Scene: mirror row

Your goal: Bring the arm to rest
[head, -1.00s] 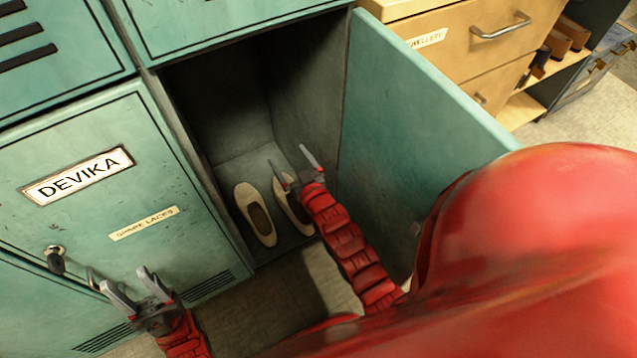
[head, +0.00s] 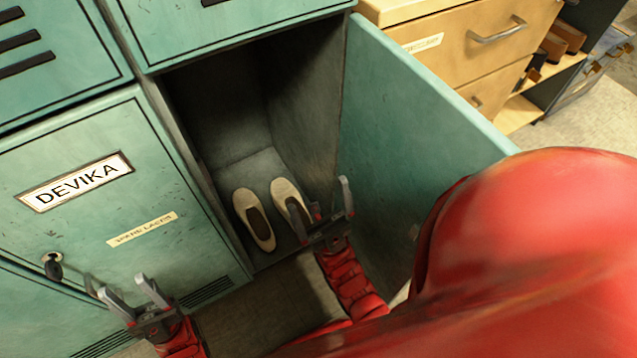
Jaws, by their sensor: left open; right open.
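My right gripper (head: 322,200) is open and empty at the front of the open locker (head: 230,110), with its fingers apart. It covers part of the right one of two cream shoes (head: 283,190). The left cream shoe (head: 254,220) stands beside it on the locker floor. I see no contact between the gripper and the shoes. My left gripper (head: 126,296) is open and empty at the lower left, in front of the closed locker door labelled DEVIKA (head: 75,182).
The open locker door (head: 410,110) stands out to the right of my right gripper. A key (head: 54,268) sits in the closed door's lock. Wooden drawers (head: 470,50) and a shelf with brown shoes (head: 555,48) are at the upper right. Some floor (head: 265,315) shows below the locker.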

